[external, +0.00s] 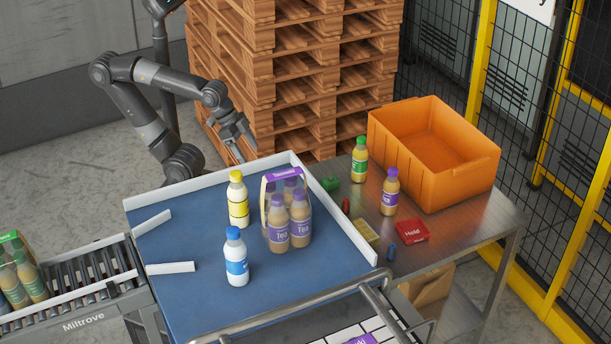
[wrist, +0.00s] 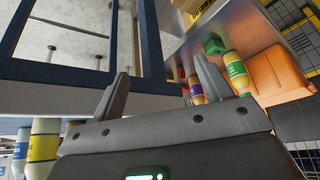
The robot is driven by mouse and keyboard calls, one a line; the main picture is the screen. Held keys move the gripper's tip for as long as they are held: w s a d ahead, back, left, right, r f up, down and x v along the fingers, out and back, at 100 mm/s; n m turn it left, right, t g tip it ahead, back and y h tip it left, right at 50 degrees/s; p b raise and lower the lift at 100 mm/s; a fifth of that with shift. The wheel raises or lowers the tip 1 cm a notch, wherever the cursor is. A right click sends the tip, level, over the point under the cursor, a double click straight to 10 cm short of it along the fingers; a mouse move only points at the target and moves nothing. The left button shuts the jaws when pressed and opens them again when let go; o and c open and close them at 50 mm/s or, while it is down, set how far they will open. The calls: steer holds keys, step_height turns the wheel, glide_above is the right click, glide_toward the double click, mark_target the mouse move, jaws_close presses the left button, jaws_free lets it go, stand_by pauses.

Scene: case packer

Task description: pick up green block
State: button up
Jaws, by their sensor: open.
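The green block (external: 330,183) lies on the metal table, just right of the blue surface's white edge rail. It also shows in the wrist view (wrist: 214,44), beyond my right-hand finger and beside a green-labelled bottle. My gripper (external: 246,152) is raised near the back edge of the blue surface, left of the block and well apart from it. In the wrist view my gripper's (wrist: 160,66) two fingers are spread with nothing between them.
A green-capped bottle (external: 360,160), a purple-capped bottle (external: 390,193) and an orange bin (external: 440,190) stand right of the block. A tea pack (external: 288,222), a yellow bottle (external: 238,200) and a blue-capped bottle (external: 236,259) stand on the blue surface (external: 190,290). Pallets (external: 290,100) are stacked behind.

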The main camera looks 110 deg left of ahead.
steer(key=o, duration=0.3)
steer(key=shift+r, duration=0.1)
step_height(320, 180, up, 5)
steer(key=m+g, duration=0.2)
steer(key=g, duration=0.4)
glide_above(331, 176)
step_height(331, 176, down, 16)
steer(key=shift+a+r, duration=0.1)
steer(key=shift+r, duration=0.15)
steer(key=shift+w+f, duration=0.1)
steer(key=shift+f, duration=3)
